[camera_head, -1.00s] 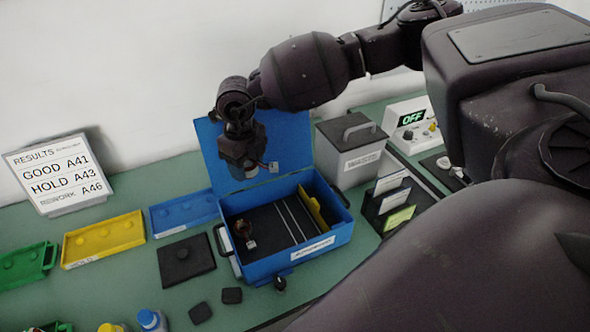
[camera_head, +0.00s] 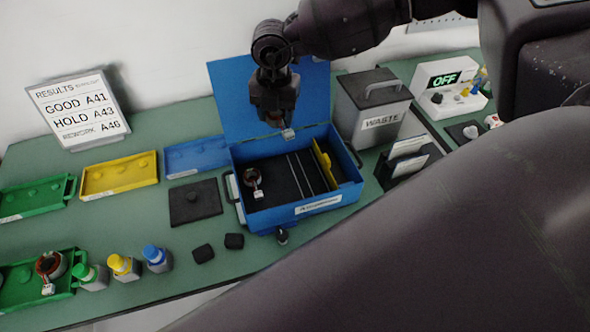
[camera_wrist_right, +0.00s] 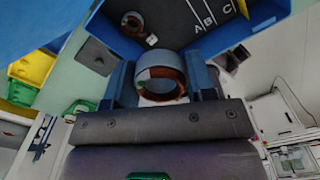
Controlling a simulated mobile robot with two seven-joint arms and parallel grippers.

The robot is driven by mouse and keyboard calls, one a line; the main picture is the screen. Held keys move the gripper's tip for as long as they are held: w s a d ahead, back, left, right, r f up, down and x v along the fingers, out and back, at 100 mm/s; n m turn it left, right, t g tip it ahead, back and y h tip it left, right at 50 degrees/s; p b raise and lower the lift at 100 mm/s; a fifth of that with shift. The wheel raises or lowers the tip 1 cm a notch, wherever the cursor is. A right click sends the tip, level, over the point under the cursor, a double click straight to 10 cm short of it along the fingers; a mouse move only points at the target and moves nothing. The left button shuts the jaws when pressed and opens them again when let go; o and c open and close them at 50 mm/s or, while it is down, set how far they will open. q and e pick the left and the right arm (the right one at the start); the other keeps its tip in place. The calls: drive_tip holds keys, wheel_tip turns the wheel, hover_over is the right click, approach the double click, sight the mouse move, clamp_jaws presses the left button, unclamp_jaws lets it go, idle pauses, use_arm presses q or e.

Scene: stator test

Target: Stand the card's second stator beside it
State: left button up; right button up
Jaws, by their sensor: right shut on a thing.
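My right gripper (camera_head: 274,117) is shut on a stator, a ring with copper windings (camera_wrist_right: 161,80), seen between the two fingers in the right wrist view. A small white tag (camera_head: 288,134) hangs from it. It is held above the open blue box (camera_head: 258,217), in front of the raised lid. A second stator (camera_head: 252,178) stands in the box's left part; it also shows in the right wrist view (camera_wrist_right: 133,22). Another stator (camera_head: 49,264) sits in the near green tray (camera_head: 18,290). The results card (camera_head: 78,107) reads GOOD A41, HOLD A43, REWORK A46. My left gripper is out of view.
The box floor has white lines, lettered A, B, C in the wrist view, and a yellow divider (camera_head: 324,164) at right. A waste bin (camera_head: 372,105) stands right of the box. Bottles (camera_head: 124,268) stand at front left. A black pad (camera_head: 195,202) lies left of the box.

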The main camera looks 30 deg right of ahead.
drive_tip(key=m, duration=0.2)
drive_tip(key=p, duration=0.2)
hover_over(280, 174)
wheel_tip(280, 174, down, 15)
drive_tip(key=shift+f, duration=0.2)
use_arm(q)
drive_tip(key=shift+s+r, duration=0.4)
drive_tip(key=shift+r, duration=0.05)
use_arm(e)
drive_tip(key=shift+s+f, duration=0.1)
drive_tip(key=shift+f, duration=2.25)
drive_tip(key=o, duration=1.1)
drive_tip(key=shift+f, duration=0.1)
drive_tip(key=shift+c, duration=0.2)
